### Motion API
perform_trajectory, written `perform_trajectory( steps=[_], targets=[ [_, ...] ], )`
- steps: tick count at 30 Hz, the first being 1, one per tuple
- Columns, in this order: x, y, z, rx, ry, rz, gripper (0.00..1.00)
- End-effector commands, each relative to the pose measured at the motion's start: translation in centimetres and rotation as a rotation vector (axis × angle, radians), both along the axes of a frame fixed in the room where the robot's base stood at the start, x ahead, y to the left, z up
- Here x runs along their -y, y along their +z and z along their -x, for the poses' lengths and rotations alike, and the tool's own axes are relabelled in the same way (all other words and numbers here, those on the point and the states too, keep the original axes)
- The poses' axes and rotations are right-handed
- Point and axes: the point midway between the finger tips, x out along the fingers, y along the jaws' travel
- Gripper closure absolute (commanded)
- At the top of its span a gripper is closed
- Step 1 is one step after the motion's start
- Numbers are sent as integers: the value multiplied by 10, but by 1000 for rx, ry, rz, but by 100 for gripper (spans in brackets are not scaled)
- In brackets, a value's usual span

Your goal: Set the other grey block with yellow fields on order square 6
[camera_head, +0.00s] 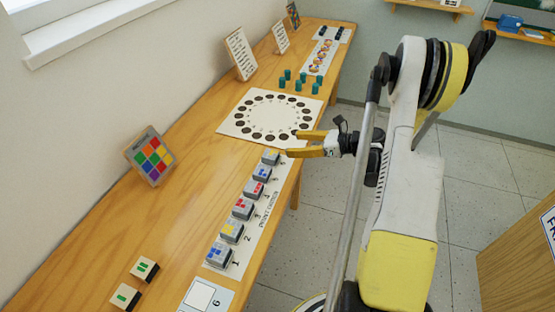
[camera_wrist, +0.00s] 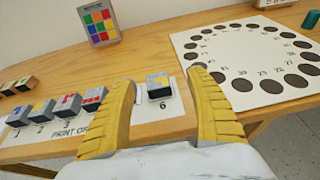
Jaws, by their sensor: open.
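A grey block with yellow fields (camera_head: 271,157) rests on order square 6 at the far end of the print order strip (camera_head: 262,222); it also shows in the wrist view (camera_wrist: 158,85), above the numeral 6. Another grey block with yellow fields (camera_head: 231,230) sits on square 2. My gripper (camera_head: 296,144) is open and empty, beside the square 6 block on its right in the head view. In the wrist view my fingers (camera_wrist: 161,77) frame that block with visible gaps on both sides. The left finger hides square 5 there.
Blocks with blue or red fields sit on the other order squares. A white board with a ring of dark holes (camera_head: 238,122) lies beyond the strip, with several teal cylinders (camera_head: 298,86) behind it. A coloured grid card (camera_head: 150,156) stands near the wall.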

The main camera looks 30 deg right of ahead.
Motion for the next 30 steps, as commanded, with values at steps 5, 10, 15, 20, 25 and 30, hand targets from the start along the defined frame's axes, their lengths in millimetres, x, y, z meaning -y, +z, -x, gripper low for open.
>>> perform_trajectory(
  steps=[5, 10, 15, 20, 25, 30],
  targets=[
    [-20, 134, -62, 121, -214, -265, 35],
    [-35, 284, -94, 198, -490, -773, 35],
    [-42, 359, -75, 144, -741, -1360, 35],
    [-65, 351, -27, -38, -992, -1915, 35],
    [-125, 282, 52, -358, -1340, -2408, 35],
    [-200, 211, 139, 639, 1631, 2483, 35]
  ],
)
